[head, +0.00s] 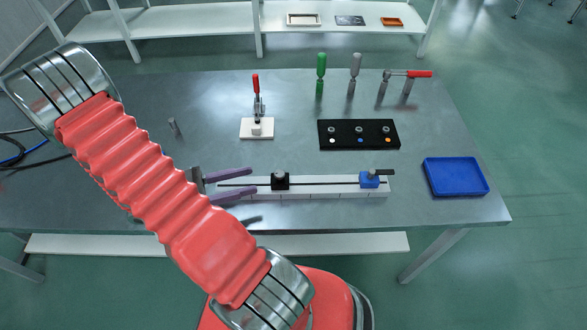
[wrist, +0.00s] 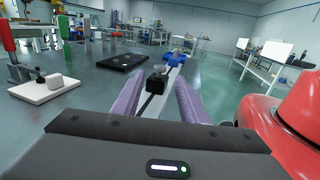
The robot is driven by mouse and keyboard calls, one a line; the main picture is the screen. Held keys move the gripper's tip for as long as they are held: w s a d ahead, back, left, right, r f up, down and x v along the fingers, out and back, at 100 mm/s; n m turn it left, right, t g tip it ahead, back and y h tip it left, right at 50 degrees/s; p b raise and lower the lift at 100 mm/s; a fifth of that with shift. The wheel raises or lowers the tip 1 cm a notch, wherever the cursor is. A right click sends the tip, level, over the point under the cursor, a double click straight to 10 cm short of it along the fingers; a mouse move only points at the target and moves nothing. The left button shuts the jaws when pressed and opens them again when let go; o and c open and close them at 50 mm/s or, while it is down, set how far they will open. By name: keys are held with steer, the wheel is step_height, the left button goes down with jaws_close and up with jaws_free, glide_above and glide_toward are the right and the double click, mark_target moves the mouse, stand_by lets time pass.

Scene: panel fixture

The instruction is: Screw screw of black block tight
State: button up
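In the wrist view the black block (wrist: 156,85) shows ahead, between the lines of my two purple fingers. My gripper (head: 251,181) is open and empty, over the rail's left end, with its tips just left of the black block. No contact between fingers and block is visible. How tight the screw is cannot be seen.
A blue block (head: 369,181) with a dark lever sits near the rail's right end. Behind stand a black panel (head: 358,134), a red-handled clamp on a white plate (head: 257,128) and several upright tools. A blue tray (head: 456,177) lies at the right. Bare table separates them.

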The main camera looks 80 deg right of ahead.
mark_target(280, 176)
steer(key=shift+s, duration=0.1)
steer(key=shift+x, duration=6.8)
steer(key=shift+r, duration=0.1)
jaws_close()
